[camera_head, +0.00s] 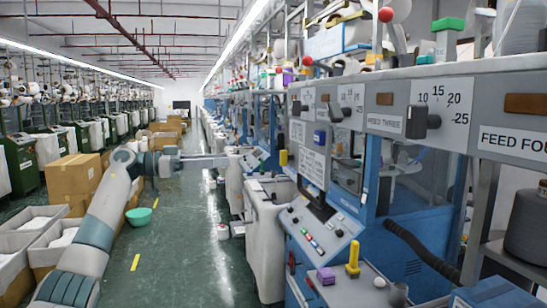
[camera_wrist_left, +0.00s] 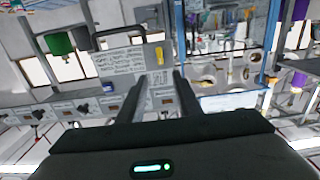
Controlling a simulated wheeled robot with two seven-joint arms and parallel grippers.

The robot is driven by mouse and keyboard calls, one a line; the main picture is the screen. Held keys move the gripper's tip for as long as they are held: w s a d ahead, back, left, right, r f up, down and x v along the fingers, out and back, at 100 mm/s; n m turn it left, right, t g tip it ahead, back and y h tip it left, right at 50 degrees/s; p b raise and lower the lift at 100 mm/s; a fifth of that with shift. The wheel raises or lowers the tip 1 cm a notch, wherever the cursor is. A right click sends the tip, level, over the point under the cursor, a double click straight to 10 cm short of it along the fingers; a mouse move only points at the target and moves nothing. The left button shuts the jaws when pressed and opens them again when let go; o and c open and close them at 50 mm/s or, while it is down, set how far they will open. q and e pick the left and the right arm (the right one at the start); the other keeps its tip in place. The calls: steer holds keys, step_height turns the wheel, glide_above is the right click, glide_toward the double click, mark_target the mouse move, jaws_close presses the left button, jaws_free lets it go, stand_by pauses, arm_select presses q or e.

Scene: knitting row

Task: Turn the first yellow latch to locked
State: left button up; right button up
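A small yellow latch (camera_head: 283,157) shows on the machine row, to the right of my left gripper in the head view. A larger yellow handle (camera_head: 353,257) stands upright on the nearest machine's ledge. I cannot tell which is the first latch. My left gripper (camera_head: 226,160) reaches in from the left over the aisle side of the machines, apart from both. In the left wrist view the fingers (camera_wrist_left: 160,76) are spread with nothing between them, and a small yellow piece (camera_wrist_left: 160,55) lies beyond their tips. My right gripper is not in view.
A control panel (camera_head: 322,232) with buttons and a purple block (camera_head: 326,276) are near the yellow handle. A black hose (camera_head: 420,255) runs at the right. The green aisle floor (camera_head: 185,235) is mostly clear.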

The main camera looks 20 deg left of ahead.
arm_select(q)
steer(key=p, duration=0.2)
glide_toward(288, 158)
steer(key=p+x, duration=0.3)
steer(key=x, duration=0.3)
steer(key=shift+w+a+r, duration=0.15)
steer(key=shift+w+a, duration=0.1)
steer(key=shift+w, duration=0.15)
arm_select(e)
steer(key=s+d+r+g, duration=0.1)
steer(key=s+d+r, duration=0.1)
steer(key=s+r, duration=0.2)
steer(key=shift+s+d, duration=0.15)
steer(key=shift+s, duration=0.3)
arm_select(q)
jaws_close()
